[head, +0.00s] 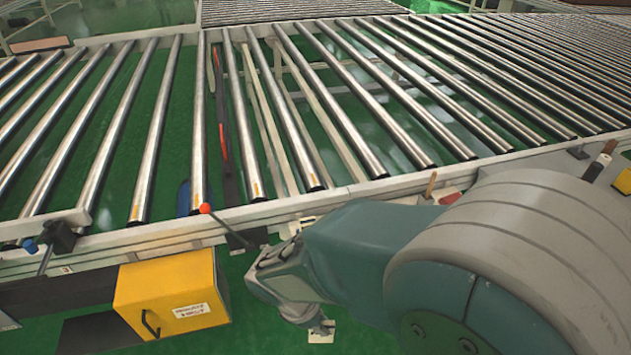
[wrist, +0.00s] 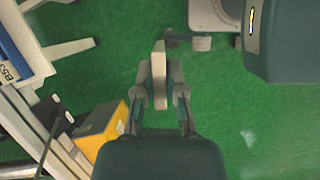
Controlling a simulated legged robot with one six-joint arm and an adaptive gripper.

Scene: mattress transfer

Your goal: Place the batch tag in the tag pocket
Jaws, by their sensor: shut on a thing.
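My gripper (wrist: 160,98) is shut on a thin pale piece, which I take to be the batch tag (wrist: 159,72). In the wrist view the tag is seen nearly edge-on, upright between the two fingers and reaching past their tips. In the head view the gripper (head: 320,325) points down in front of the conveyor's near side, mostly hidden behind my arm. The pale tag (head: 321,336) shows at its tips, above the green floor. I cannot make out a tag pocket for certain in either view.
A yellow box (head: 165,300) with a white label and black handle is on the conveyor's near side, left of my gripper. A red-knobbed lever (head: 205,208) sticks up at the conveyor's rail (head: 130,240). The wrist view shows the yellow box (wrist: 97,132) at lower left and open green floor.

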